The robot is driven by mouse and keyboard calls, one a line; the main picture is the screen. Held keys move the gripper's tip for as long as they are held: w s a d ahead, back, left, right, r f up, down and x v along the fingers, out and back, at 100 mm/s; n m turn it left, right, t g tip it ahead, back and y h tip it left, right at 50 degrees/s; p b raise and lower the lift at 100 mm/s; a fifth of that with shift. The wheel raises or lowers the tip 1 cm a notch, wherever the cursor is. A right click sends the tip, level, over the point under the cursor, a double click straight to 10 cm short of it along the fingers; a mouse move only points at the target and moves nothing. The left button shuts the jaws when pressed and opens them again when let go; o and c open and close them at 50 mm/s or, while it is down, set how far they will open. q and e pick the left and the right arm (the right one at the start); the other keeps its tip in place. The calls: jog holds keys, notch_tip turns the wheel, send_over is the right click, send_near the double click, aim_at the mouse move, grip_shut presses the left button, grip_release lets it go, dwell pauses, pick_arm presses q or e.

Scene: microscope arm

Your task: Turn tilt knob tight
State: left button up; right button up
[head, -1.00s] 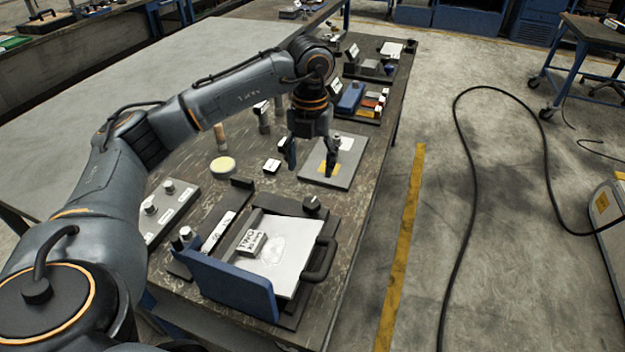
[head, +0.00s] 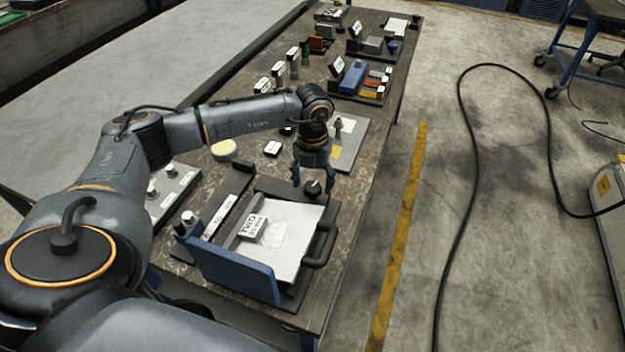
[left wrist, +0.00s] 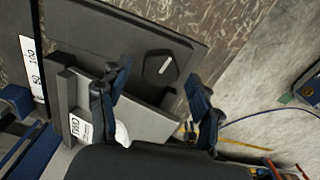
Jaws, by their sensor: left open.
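The tilt knob is a small black knob (head: 312,188) with a pale mark, at the back right corner of the dark fixture. It also shows in the left wrist view (left wrist: 160,68). My left gripper (head: 313,181) points down just above it, its open fingers to either side of the knob in the head view. In the left wrist view the fingers (left wrist: 157,76) are spread apart and empty, with the knob between and beyond their tips. I cannot tell whether either finger touches it. My right gripper is not in view.
The fixture holds a light plate (head: 285,232) with a label block (head: 254,227), a blue front panel (head: 233,274) and a black side handle (head: 321,246). A grey plate (head: 347,152) with a post lies behind. Labelled blocks and trays fill the far bench.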

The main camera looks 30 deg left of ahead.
pick_arm(q)
jog(key=shift+f, duration=0.35)
jog(key=c, duration=1.1)
jog(key=shift+c, duration=0.2)
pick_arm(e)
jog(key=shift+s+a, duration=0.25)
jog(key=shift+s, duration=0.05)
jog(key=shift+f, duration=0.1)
